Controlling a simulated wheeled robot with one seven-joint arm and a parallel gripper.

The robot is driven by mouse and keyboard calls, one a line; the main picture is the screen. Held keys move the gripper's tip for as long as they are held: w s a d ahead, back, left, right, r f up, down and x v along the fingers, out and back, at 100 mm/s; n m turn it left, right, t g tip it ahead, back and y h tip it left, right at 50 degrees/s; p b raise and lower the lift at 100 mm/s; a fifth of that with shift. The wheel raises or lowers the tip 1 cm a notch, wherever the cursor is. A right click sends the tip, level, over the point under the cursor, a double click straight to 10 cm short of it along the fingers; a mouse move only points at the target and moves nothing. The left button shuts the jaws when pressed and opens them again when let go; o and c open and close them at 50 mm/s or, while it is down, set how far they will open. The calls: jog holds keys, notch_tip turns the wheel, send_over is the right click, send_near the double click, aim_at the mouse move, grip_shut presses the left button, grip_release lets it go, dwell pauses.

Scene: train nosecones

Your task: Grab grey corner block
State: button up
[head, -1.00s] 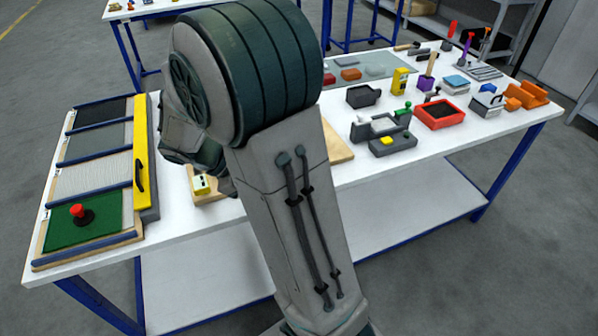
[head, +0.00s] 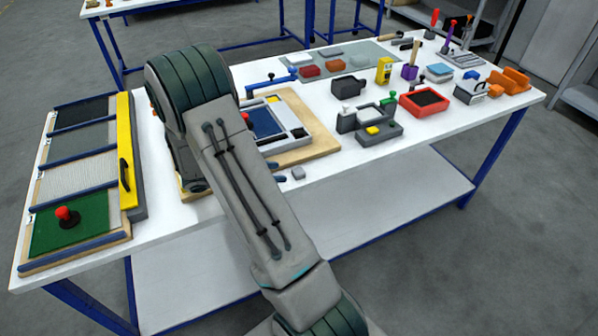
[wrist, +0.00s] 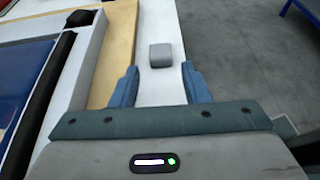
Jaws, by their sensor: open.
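The small grey corner block (head: 298,173) lies on the white table near its front edge, right of my arm in the head view. In the wrist view the grey block (wrist: 160,55) is just beyond my fingertips, roughly centred between them. My gripper (wrist: 159,72) is open and empty, with a blue finger on each side and white table between them. In the head view my gripper (head: 277,172) shows only as blue fingertips past my arm, pointing at the block and apart from it.
A wooden board (head: 318,142) with a grey-framed blue fixture (head: 262,124) is close behind the block. Grey fixture (head: 378,130) and red tray (head: 424,102) stand further right. The table's front edge is near the block, with bare table to its right.

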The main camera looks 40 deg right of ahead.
aim_at(297, 172)
jog(key=p+x, duration=0.1)
jog(key=x, duration=0.5)
jog(key=shift+d, duration=0.25)
jog(key=c, duration=0.7)
